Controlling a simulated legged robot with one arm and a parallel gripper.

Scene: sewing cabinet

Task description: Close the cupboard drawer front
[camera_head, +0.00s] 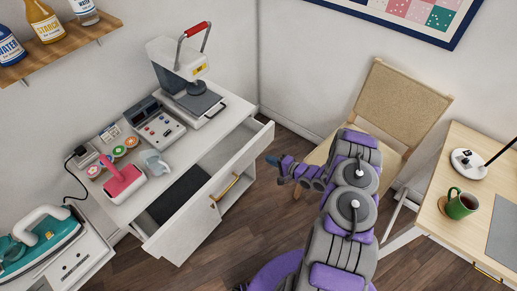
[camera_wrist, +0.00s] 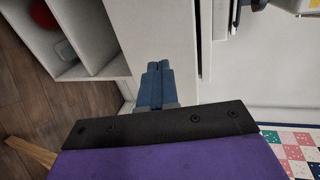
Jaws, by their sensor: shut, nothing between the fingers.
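The white cupboard drawer front (camera_head: 200,208) with its gold handle (camera_head: 225,187) stands pulled out from the white cabinet in the head view. The open drawer shows its interior with a dark mat (camera_head: 178,195). My gripper (camera_head: 271,159) is to the right of the drawer front, near its far right end, and looks apart from it. In the wrist view, the blue fingers of my gripper (camera_wrist: 157,67) are together and empty, with a white panel (camera_wrist: 160,28) beyond them. Whether they touch that panel cannot be told.
A chair (camera_head: 398,105) stands behind my arm. Open shelves (camera_wrist: 75,35) show in the wrist view.

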